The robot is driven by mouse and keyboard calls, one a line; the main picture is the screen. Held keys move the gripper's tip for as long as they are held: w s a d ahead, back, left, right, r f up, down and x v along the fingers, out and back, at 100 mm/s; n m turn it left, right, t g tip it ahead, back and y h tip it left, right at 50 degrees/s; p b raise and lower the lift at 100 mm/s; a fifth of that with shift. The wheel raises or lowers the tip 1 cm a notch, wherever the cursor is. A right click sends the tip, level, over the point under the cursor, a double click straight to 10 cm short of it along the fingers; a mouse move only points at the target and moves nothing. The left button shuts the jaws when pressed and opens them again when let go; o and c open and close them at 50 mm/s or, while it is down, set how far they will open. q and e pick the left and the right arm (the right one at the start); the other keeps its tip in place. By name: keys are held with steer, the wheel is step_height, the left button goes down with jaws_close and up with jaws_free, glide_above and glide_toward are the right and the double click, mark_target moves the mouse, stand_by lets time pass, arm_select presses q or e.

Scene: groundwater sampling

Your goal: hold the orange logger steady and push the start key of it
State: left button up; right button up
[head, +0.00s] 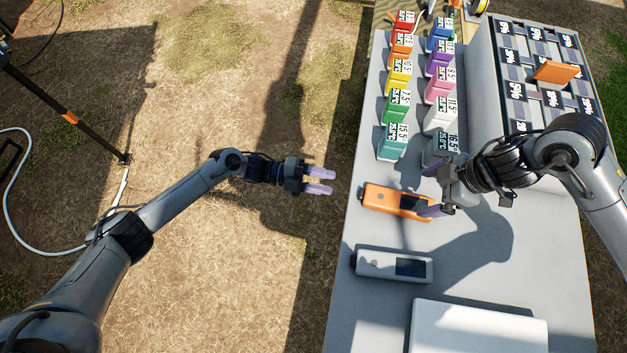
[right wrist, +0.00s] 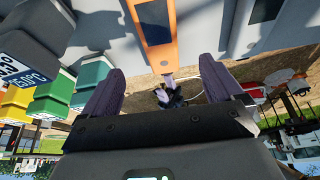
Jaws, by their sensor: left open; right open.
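The orange logger (head: 398,196) lies flat on the grey table, with a round grey key (head: 381,196) towards its left end and a dark screen towards its right. My right gripper (head: 430,190) is open at the logger's screen end, and one finger overlaps that end in the head view. In the right wrist view the logger (right wrist: 170,57) lies ahead of the open fingers, not between them. My left gripper (head: 326,181) is open and empty, left of the table edge and pointing towards the logger's key end. It also shows beyond the logger in the right wrist view (right wrist: 169,92).
A similar grey logger (head: 380,265) lies nearer on the table (head: 470,270), with a white box (head: 480,328) in front. Two rows of coloured labelled blocks (head: 395,140) stand behind. A labelled rack with an orange piece (head: 556,72) is at the back right.

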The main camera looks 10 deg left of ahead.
mark_target(400, 201)
steer(key=shift+f, duration=0.15)
steer(key=shift+a+f, duration=0.15)
steer(key=shift+f, duration=0.1)
arm_select(q)
steer(key=shift+s+a+r+m+g+h, duration=0.15)
steer(key=shift+s+a+r+g, duration=0.15)
steer(key=shift+s+a+g, duration=0.2)
steer(key=shift+s+a+r+m+g+h, duration=0.15)
steer(key=shift+s+a+r+g, duration=0.2)
steer(key=shift+a, duration=0.25)
arm_select(e)
steer(key=x, duration=1)
arm_select(q)
steer(key=shift+w, duration=0.1)
arm_select(e)
steer(key=c, duration=1.1)
arm_select(q)
jaws_close()
steer(key=shift+f, duration=0.1)
